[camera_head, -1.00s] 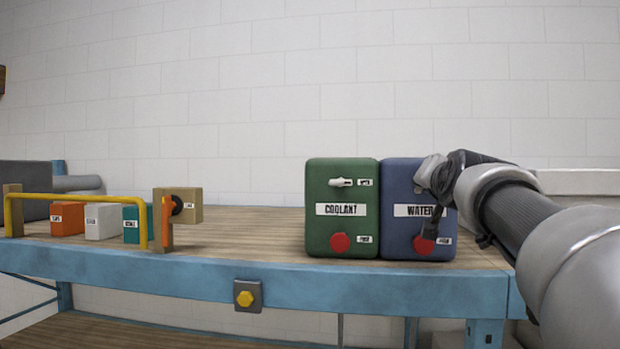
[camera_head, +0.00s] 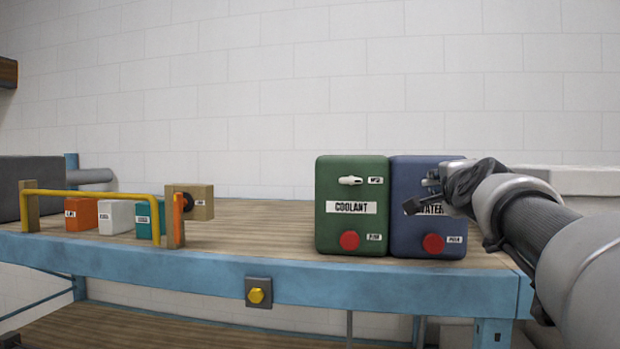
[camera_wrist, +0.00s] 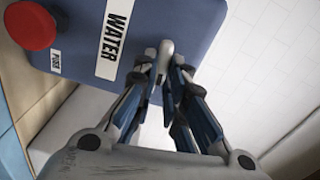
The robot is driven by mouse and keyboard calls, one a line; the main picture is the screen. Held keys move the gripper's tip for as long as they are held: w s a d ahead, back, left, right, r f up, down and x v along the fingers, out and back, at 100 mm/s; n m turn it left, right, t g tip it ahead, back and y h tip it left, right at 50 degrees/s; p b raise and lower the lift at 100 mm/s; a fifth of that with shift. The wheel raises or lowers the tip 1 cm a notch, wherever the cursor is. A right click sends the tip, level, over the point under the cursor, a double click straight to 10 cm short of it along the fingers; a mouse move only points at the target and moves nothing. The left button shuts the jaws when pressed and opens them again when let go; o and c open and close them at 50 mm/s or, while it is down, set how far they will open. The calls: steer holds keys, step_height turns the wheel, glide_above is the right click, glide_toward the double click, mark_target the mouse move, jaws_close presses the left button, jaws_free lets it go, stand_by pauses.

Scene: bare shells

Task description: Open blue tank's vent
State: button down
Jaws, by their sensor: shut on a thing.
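The blue tank (camera_head: 402,235) stands on the bench, labelled WATER, with a red push button (camera_head: 433,243) low on its front. It also shows in the wrist view (camera_wrist: 85,20). My gripper (camera_head: 425,195) is at the tank's upper front and partly covers the WATER label. In the wrist view my gripper (camera_wrist: 165,78) is shut on the light grey vent lever (camera_wrist: 166,50), beside the label. The fingers hide part of the lever, so its exact angle is hard to tell.
The green COOLANT tank (camera_head: 334,228) stands close against the blue tank's left side, with its own white lever (camera_head: 350,181) and red button (camera_head: 349,240). Small boxes stand behind a yellow rail (camera_head: 90,194) at left. The bench between is clear.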

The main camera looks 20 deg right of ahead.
steer(key=shift+m, duration=0.6)
steer(key=shift+f, duration=0.1)
steer(key=c, duration=1.6)
jaws_free()
steer(key=shift+s, duration=0.15)
steer(key=shift+c, duration=0.2)
